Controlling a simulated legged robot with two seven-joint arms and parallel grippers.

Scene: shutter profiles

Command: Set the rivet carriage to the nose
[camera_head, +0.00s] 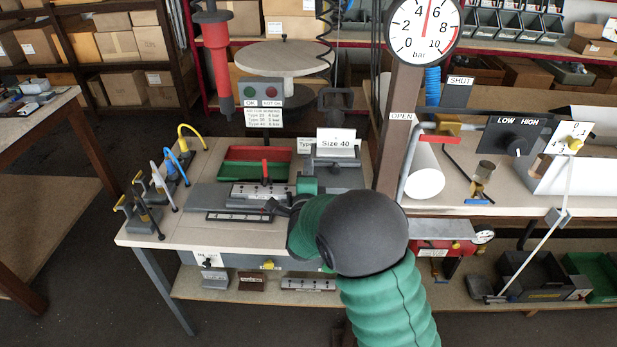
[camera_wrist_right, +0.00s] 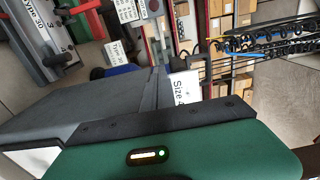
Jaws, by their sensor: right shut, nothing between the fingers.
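A grey rail block with a pale dotted top strip (camera_head: 258,192) lies on the left bench. A red upright handle (camera_head: 265,171) stands on it; this looks like the rivet carriage, but I cannot tell for sure. No label in view names the nose. My right gripper (camera_head: 272,206) is shut and empty, low beside the front right end of the strip; contact is unclear. My green and black right arm hides the bench to its right. My left gripper is not in view.
A grey fixture labelled Size 40 (camera_head: 337,175) stands behind my right gripper. A red and green tray (camera_head: 255,165) lies behind the strip. Several hooked tools (camera_head: 157,183) line the left edge. A red tool (camera_head: 217,60) hangs above.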

